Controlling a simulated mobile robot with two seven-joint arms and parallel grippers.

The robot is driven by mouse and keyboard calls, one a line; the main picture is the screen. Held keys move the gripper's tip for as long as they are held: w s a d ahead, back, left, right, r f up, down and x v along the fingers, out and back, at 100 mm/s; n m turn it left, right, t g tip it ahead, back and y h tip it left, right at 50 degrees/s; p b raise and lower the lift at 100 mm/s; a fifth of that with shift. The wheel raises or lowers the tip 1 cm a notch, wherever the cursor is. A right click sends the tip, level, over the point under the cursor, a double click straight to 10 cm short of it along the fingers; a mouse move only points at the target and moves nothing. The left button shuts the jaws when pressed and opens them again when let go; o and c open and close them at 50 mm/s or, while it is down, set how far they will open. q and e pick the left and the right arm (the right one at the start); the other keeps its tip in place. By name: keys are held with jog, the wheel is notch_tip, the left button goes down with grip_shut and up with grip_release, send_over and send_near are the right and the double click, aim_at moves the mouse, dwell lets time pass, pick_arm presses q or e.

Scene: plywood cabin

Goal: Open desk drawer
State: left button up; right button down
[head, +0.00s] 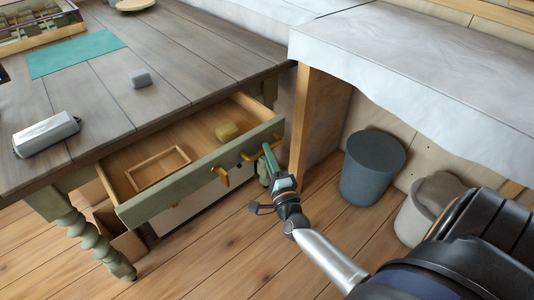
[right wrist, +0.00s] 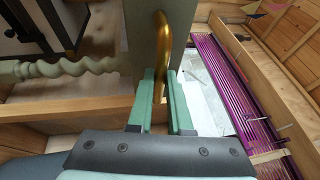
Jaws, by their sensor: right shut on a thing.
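The desk drawer (head: 195,177) is pulled out of the grey wooden desk (head: 165,60), its green front facing me. Its inside shows a small wooden frame (head: 158,168) and a yellowish block (head: 228,131). My right gripper (head: 268,158) is at the right part of the front. In the right wrist view its green fingers (right wrist: 163,85) are shut on a brass handle (right wrist: 161,38), one on each side. My left gripper is not in view.
A grey case (head: 46,136), a small grey block (head: 140,78) and a teal mat (head: 76,54) lie on the desk. A cloth-covered table (head: 420,60) stands at the right, with a dark bin (head: 371,168) beneath. Plank floor (head: 210,265) is clear in front.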

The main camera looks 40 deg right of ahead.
jog(key=c, duration=0.8)
grip_release()
jog(key=shift+c, duration=0.2)
pick_arm(q)
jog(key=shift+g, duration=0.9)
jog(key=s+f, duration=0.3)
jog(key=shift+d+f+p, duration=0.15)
jog(key=shift+p, duration=0.2)
pick_arm(e)
jog(key=v, duration=1.2)
jog(key=shift+s, duration=0.25)
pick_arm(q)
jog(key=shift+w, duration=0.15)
pick_arm(e)
jog(key=shift+a, duration=0.1)
